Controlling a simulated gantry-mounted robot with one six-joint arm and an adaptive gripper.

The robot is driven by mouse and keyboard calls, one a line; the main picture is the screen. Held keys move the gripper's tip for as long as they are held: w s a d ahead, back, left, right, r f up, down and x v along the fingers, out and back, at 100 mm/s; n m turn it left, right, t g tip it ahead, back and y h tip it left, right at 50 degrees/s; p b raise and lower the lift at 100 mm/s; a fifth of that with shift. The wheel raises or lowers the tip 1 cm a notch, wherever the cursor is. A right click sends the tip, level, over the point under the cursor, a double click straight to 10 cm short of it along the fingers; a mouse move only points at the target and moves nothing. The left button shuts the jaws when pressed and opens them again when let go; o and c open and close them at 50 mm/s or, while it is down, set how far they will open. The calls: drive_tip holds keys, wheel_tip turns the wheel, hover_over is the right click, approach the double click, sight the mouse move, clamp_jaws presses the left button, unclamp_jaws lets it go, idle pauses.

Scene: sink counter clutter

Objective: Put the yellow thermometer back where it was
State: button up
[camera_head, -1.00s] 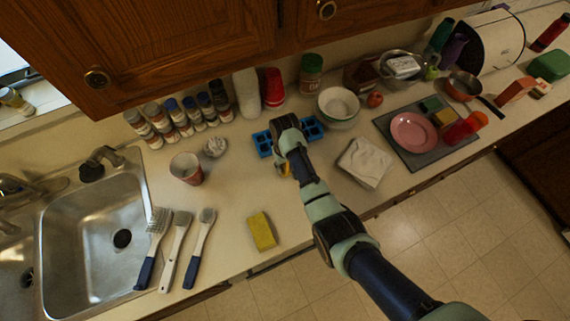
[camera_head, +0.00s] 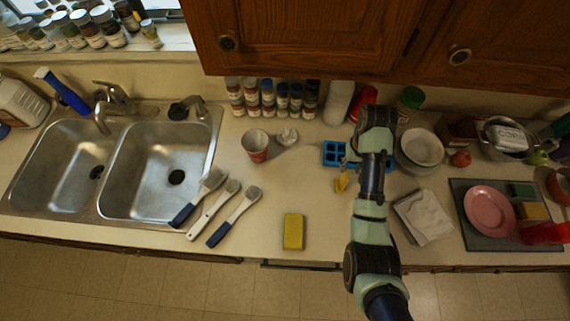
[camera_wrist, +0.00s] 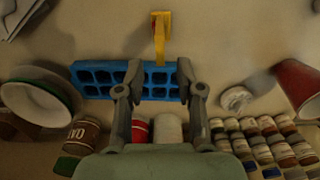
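The yellow thermometer (camera_wrist: 160,36) lies on the counter at the front edge of the blue compartment tray (camera_wrist: 105,92), one end close to the tray. In the head view the thermometer (camera_head: 341,183) shows just left of my arm, and the tray (camera_head: 333,154) is partly hidden behind the arm. My gripper (camera_wrist: 160,72) is open above the tray. Its two fingers are wide apart, with nothing between them that I can see them hold. The thermometer shows beyond the fingertips in the wrist view.
A yellow sponge (camera_head: 293,231), a folded cloth (camera_head: 424,217) and a red-white cup (camera_head: 255,145) are around the tray. Stacked bowls (camera_head: 422,148) stand to its right. Spice jars (camera_head: 268,98) line the wall behind. Counter between sponge and tray is clear.

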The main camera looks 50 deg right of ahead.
drive_tip(key=w+a+r+n+t+h, duration=0.1)
drive_tip(key=w+a+r+n+t, duration=0.25)
drive_tip(key=w+a, duration=0.55)
drive_tip(key=w+a+r+n+t+h, duration=0.2)
drive_tip(key=w+a+r+t, duration=0.3)
drive_tip(key=a, duration=0.6)
drive_tip(key=a+r+n+t+y, duration=0.1)
drive_tip(key=a+r, duration=0.4)
drive_tip(key=a, duration=0.5)
drive_tip(key=a+r+n+t+y, duration=0.2)
drive_tip(key=a+r, duration=0.4)
drive_tip(key=a, duration=0.5)
drive_tip(key=shift+s+r+n+t, duration=0.25)
drive_tip(key=shift+s+n+t, duration=0.15)
drive_tip(key=shift+n+t, duration=0.3)
drive_tip(key=shift+o, duration=0.4)
drive_tip(key=shift+d, duration=0.1)
